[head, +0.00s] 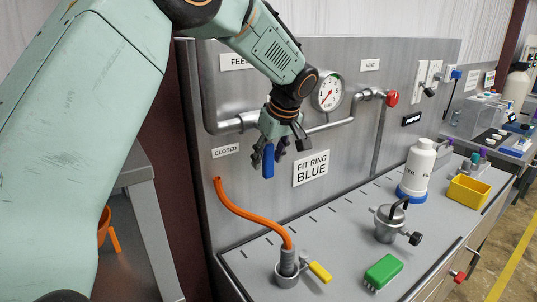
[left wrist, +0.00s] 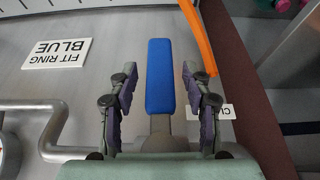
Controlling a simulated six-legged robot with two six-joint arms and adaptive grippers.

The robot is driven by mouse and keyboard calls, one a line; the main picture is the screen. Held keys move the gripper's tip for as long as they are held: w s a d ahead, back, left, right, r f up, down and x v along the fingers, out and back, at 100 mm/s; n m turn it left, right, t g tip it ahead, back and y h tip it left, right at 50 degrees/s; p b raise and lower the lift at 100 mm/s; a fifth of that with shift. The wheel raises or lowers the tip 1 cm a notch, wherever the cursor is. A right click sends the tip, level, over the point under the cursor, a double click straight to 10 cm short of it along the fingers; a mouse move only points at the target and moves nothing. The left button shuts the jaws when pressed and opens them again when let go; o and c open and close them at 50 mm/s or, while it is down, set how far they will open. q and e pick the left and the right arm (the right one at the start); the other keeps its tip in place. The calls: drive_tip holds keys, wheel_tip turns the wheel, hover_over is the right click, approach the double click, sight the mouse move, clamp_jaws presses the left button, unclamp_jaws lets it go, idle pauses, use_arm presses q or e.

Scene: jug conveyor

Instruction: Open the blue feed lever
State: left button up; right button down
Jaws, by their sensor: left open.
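The blue feed lever (head: 268,163) hangs downward at the steel wall panel, near a CLOSED sign (head: 225,151). In the left wrist view the blue handle (left wrist: 159,78) lies lengthwise between my finger pads, with a gap on each side. My left gripper (head: 270,151) is open around the lever, one finger on either side. The gripper hides the lever's upper end and pivot in the head view. The wrist view shows a grey metal stem below the blue handle. My right gripper is not in view.
An orange hose (head: 250,214) runs from the panel to a fitting on the bench and passes near a fingertip in the wrist view (left wrist: 199,38). A pipe, pressure gauge (head: 327,92) and red knob (head: 392,98) lie right. A steel pot (head: 388,224) and green block (head: 383,271) stand on the bench.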

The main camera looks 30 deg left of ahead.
use_arm(q)
drive_tip(key=shift+d, duration=0.1)
drive_tip(key=shift+a+f, duration=0.1)
drive_tip(key=shift+a, duration=0.25)
drive_tip(key=c, duration=0.4)
drive_tip(key=shift+w, duration=0.1)
clamp_jaws()
